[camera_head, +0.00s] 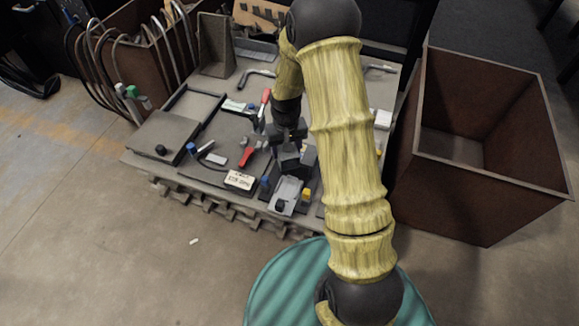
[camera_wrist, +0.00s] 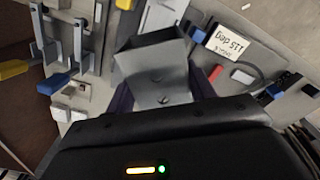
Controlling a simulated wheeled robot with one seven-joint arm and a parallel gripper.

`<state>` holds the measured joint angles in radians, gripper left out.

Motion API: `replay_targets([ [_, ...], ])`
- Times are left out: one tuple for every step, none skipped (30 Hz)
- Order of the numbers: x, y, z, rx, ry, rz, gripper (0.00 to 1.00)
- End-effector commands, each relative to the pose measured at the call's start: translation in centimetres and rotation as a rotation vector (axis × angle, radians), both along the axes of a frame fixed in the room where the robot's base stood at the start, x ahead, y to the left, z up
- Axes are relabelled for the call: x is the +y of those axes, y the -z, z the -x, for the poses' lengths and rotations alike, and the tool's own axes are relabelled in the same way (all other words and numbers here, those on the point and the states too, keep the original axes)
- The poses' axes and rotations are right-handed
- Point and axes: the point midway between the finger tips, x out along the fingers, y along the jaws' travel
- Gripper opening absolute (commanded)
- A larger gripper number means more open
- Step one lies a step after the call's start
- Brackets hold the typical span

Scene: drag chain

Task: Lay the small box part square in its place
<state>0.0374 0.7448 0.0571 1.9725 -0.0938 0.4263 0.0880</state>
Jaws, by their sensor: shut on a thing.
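The small box part (camera_wrist: 162,72) is a grey, open-ended box in the middle of the wrist view. My gripper (camera_wrist: 165,90) is shut on it, with one dark finger on each side. The box part looks tilted in that view. In the head view my gripper (camera_head: 291,150) is over the front middle of the work table, and my arm and wrist partly hide the box part there. I cannot tell whether it touches anything below. A grey fixture (camera_head: 287,194) with a blue and a yellow piece beside it sits near the table's front edge. The part's place is not clearly visible.
The table (camera_head: 150,160) carries a white label card (camera_head: 239,180), also in the wrist view (camera_wrist: 229,43), and a red-handled clamp (camera_head: 248,155). A brown bin (camera_head: 480,190) stands at the right. Another bin with cables (camera_head: 150,60) is at the back left.

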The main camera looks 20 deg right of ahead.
Motion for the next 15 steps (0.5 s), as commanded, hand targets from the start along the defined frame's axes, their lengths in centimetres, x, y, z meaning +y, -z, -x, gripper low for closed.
replay_targets([
  [0.2,0.2,0.1,0.002,0.012,-0.001,0.27],
  [0.2,0.4,0.1,0.004,0.027,-0.002,0.27],
  [0.2,0.8,0.2,0.004,0.058,-0.004,0.27],
  [0.2,1.2,0.2,0.005,0.089,-0.005,0.27],
  [0.1,1.7,0.3,0.007,0.126,-0.006,0.27],
  [0.0,2.4,0.5,0.008,0.183,-0.008,0.27],
  [0.0,3.1,0.6,0.009,0.232,-0.009,0.27],
  [-0.1,3.7,0.8,0.010,0.283,-0.009,0.27],
  [-0.2,4.5,1.0,0.010,0.351,-0.009,0.27],
  [-0.2,5.2,1.1,0.010,0.402,-0.008,0.27],
  [-0.3,5.7,1.3,0.009,0.449,-0.007,0.27],
  [-0.5,6.4,1.5,0.008,0.506,-0.005,0.27],
  [-0.5,6.9,1.6,0.007,0.543,-0.004,0.27],
  [-0.6,7.3,1.7,0.005,0.573,-0.003,0.27],
  [-0.6,7.6,1.8,0.003,0.604,-0.003,0.27],
])
